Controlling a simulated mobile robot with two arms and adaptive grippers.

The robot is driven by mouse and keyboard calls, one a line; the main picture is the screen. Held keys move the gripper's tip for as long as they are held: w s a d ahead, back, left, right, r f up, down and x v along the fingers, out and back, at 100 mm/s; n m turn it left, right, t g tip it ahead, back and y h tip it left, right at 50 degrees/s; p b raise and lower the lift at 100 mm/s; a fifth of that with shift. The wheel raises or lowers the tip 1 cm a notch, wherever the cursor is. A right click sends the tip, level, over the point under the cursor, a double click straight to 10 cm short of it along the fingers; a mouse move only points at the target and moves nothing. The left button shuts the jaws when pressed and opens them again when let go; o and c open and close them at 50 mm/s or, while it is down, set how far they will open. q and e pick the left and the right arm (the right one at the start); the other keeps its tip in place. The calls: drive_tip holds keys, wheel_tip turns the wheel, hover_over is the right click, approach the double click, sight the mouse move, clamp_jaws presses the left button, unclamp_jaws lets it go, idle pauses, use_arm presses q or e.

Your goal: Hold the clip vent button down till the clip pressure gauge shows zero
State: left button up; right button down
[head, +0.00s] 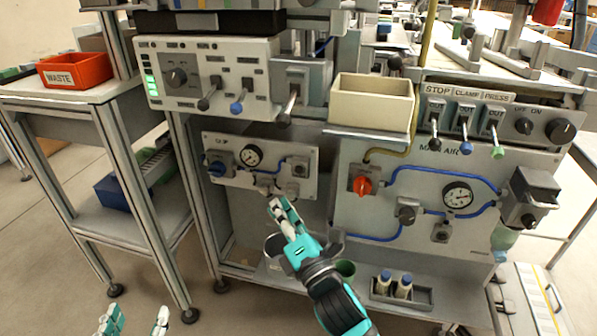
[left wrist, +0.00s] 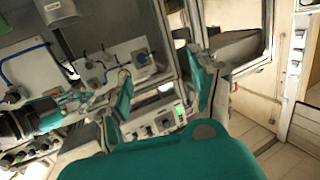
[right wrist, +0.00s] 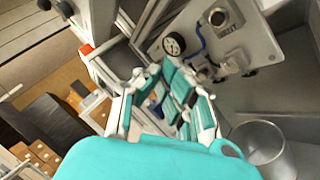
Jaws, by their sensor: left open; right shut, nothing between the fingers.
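The clip panel (head: 228,178) is a light plate with a blue-handled valve (head: 217,169), a round white pressure gauge (head: 252,156) and blue piping. The gauge (right wrist: 173,45) also shows in the right wrist view; its needle is too small to read. My right gripper (head: 275,205) is shut and empty, just below the panel's lower edge; contact is not clear. My left gripper (head: 135,321) is open and empty, low at the front, away from the panel.
The main air panel (head: 375,215) with a red valve (head: 363,186) is to the right. A beige bin (head: 371,104) and a lever box (head: 213,77) sit above. A red waste bin (head: 75,71) stands on the left table. A metal cup (right wrist: 262,145) is near my right gripper.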

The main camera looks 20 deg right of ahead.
sight(299, 170)
use_arm(q)
drive_tip(key=shift+w+d+r+t+b, duration=0.15)
drive_tip(key=shift+r+t, duration=0.25)
drive_tip(key=shift+r, duration=0.2)
drive_tip(key=shift+w+d+r+t+b, duration=0.15)
drive_tip(key=shift+r+t, duration=0.25)
drive_tip(key=shift+r, duration=0.2)
use_arm(e)
drive_tip(key=w+d, duration=0.5)
drive_tip(key=w, duration=0.2)
drive_tip(key=shift+w, duration=0.15)
use_arm(q)
drive_tip(key=shift+s, duration=0.1)
drive_tip(key=shift+s+a+f+g, duration=0.1)
drive_tip(key=shift+f+g, duration=0.15)
drive_tip(key=shift+f, duration=0.25)
drive_tip(key=shift+s+a+f+g, duration=0.1)
drive_tip(key=shift+f+g, duration=0.15)
drive_tip(key=shift+f, duration=0.2)
use_arm(e)
drive_tip(key=shift+w+d, duration=0.2)
drive_tip(key=shift+w, duration=0.1)
use_arm(q)
drive_tip(key=shift+w+r, duration=0.1)
use_arm(e)
drive_tip(key=shift+w+d, duration=0.1)
drive_tip(key=shift+w, duration=0.05)
